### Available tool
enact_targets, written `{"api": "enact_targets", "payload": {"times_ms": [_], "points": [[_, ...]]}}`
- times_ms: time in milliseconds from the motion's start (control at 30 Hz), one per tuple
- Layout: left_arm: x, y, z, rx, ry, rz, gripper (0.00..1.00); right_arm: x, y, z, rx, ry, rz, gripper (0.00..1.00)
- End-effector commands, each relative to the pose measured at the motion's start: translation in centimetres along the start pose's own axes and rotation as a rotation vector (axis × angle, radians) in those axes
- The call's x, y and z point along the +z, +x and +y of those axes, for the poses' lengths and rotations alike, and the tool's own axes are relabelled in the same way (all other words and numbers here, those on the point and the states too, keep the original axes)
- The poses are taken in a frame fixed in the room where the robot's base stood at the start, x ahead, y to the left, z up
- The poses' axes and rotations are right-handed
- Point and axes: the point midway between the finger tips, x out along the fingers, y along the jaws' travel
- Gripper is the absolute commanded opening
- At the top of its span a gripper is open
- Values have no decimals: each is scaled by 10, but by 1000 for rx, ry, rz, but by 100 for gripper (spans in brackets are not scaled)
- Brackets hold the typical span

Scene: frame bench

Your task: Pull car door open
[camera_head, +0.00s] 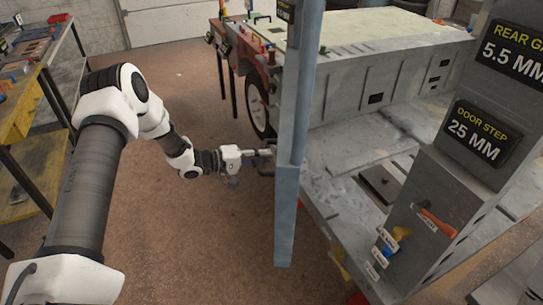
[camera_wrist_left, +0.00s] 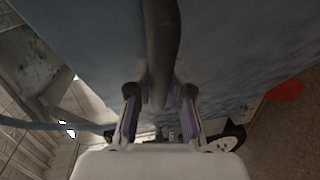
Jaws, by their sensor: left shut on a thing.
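The car door (camera_head: 286,215) is a tall blue-grey panel, seen nearly edge-on in the head view, standing beside the grey car frame (camera_head: 340,195). The frame's floor shows to the right of the door, but the hinge line cannot be made out. My left gripper (camera_head: 264,154) is at the door's left side, at its handle. In the left wrist view the dark handle bar (camera_wrist_left: 163,45) runs between the two fingers of my left gripper (camera_wrist_left: 160,100), which are shut on it. The handle is mostly hidden in the head view. My right gripper is not in view.
A grey pillar (camera_head: 440,210) with measurement signs and coloured tools stands at the right. A workbench (camera_head: 30,60) with tools is at the left. The front wheel (camera_head: 257,105) is beyond the door. Brown floor (camera_head: 190,245) is clear left of the door.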

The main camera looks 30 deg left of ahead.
Motion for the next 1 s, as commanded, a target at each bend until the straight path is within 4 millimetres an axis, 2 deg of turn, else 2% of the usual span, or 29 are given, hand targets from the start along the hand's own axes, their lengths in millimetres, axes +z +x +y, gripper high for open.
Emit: {"api": "enact_targets", "payload": {"times_ms": [133,167,200,233,533,667,767,1000], "points": [[0,1,2,3,3,0,0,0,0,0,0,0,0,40],[0,1,2,3,3,0,23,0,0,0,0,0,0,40],[0,1,2,3,3,-1,37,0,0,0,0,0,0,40],[0,1,2,2,3,-1,46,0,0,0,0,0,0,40],[1,1,1,0,1,-1,46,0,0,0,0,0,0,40],[0,-10,1,1,-1,1,46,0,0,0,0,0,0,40],[-1,-31,1,4,-3,4,46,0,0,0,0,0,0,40],[-2,-92,2,7,-1,5,46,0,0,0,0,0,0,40]]}}
